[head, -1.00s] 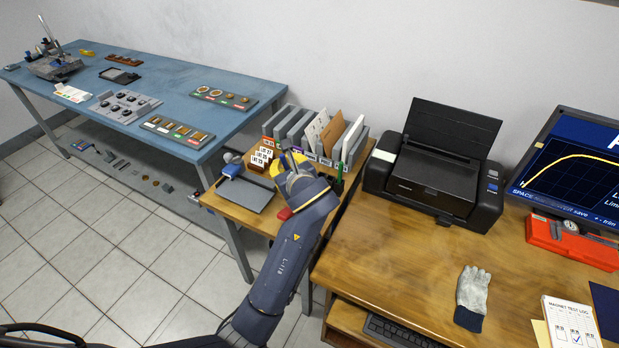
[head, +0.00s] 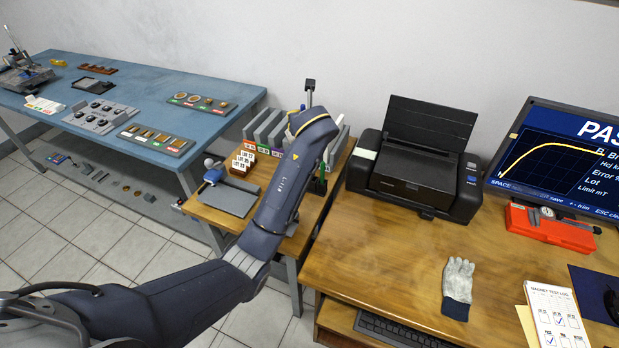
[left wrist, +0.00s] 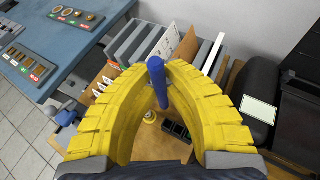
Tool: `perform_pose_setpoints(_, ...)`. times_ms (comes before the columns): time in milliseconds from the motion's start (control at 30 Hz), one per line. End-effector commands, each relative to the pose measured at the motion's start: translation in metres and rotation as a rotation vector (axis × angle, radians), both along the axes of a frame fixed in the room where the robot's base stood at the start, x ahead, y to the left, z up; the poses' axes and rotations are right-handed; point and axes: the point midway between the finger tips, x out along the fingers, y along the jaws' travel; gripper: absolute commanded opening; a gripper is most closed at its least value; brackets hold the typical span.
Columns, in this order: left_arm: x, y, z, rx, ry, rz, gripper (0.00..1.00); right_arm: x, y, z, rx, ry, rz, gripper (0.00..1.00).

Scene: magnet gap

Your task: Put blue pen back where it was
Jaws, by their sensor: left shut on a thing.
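The blue pen (left wrist: 157,78) is between the yellow fingertips of my left gripper (left wrist: 160,80) in the left wrist view. The fingers are shut on it, and it stands roughly upright in the picture. A black holder with compartments (left wrist: 177,131) shows below and beyond it, apart from the pen. My right gripper is in neither view.
File holders (head: 268,130) stand along the back of the small wooden table, with a grey pad (head: 228,198) and labelled blocks (head: 243,160) in front. A black printer (head: 415,170) stands to the right on the larger desk, near a glove (head: 458,285).

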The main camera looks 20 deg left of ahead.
Motion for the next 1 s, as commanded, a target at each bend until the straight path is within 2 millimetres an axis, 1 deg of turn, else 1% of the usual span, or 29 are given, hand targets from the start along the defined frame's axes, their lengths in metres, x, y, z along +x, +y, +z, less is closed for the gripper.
perform_pose_setpoints(33, -0.001, 0.0, -0.011, 0.006, 0.008, 0.0, 0.0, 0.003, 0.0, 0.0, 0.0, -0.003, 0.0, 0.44)
perform_pose_setpoints(133, -0.001, 0.0, -0.032, 0.008, 0.011, -0.001, 0.0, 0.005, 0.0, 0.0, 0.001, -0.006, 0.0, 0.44)
perform_pose_setpoints(400, -0.001, 0.0, -0.093, 0.009, 0.01, 0.0, 0.0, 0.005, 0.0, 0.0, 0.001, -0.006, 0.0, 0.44)
perform_pose_setpoints(600, -0.001, 0.0, -0.128, 0.008, 0.008, 0.001, 0.0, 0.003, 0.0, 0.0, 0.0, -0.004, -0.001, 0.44)
perform_pose_setpoints(700, -0.001, 0.0, -0.139, 0.007, 0.006, 0.0, 0.0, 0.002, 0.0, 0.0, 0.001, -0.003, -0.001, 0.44)
perform_pose_setpoints(933, 0.0, 0.0, -0.15, 0.006, 0.005, 0.0, 0.0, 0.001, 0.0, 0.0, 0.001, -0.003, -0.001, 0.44)
perform_pose_setpoints(1000, -0.001, 0.0, -0.156, 0.007, 0.007, 0.0, 0.0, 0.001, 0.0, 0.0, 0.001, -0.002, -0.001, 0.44)
